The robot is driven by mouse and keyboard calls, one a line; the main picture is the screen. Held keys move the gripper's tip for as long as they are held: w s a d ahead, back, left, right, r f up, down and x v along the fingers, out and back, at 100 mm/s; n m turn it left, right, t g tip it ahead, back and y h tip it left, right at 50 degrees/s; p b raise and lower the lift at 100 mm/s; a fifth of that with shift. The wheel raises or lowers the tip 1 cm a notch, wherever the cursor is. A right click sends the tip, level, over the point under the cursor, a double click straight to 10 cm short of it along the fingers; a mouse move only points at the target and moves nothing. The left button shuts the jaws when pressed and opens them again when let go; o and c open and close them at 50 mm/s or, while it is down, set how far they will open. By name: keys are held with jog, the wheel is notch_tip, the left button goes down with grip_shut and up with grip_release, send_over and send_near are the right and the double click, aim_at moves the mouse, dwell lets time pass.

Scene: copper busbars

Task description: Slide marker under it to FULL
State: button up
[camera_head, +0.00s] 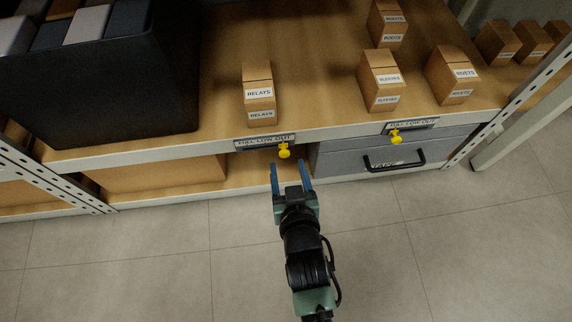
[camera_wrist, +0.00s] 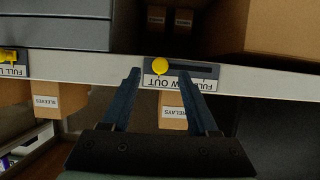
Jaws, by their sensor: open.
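A label strip (camera_head: 264,140) reading FULL, LOW, OUT runs along the shelf's front edge below the RELAYS box (camera_head: 259,95). Its yellow marker (camera_head: 284,151) sits at the right end, by OUT. In the wrist view, which is upside down, the strip (camera_wrist: 180,82) shows with the marker (camera_wrist: 157,70) at its left end, by OUT. My gripper (camera_head: 288,163) is open and empty, its two blue fingers pointing at the shelf edge. In the wrist view the marker lies between the fingertips (camera_wrist: 160,72); whether they touch it I cannot tell.
A second strip (camera_head: 413,126) with its own yellow marker (camera_head: 396,137) at the FULL end lies to the right. SLEEVES (camera_head: 380,81) and RIVETS (camera_head: 452,76) boxes stand above. A grey drawer (camera_head: 345,160) with a black handle (camera_head: 395,162) is below right. The floor in front is clear.

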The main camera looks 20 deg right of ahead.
aim_at(285, 156)
jog(key=shift+b+x, duration=0.65)
jog(key=shift+x, duration=0.95)
grip_shut()
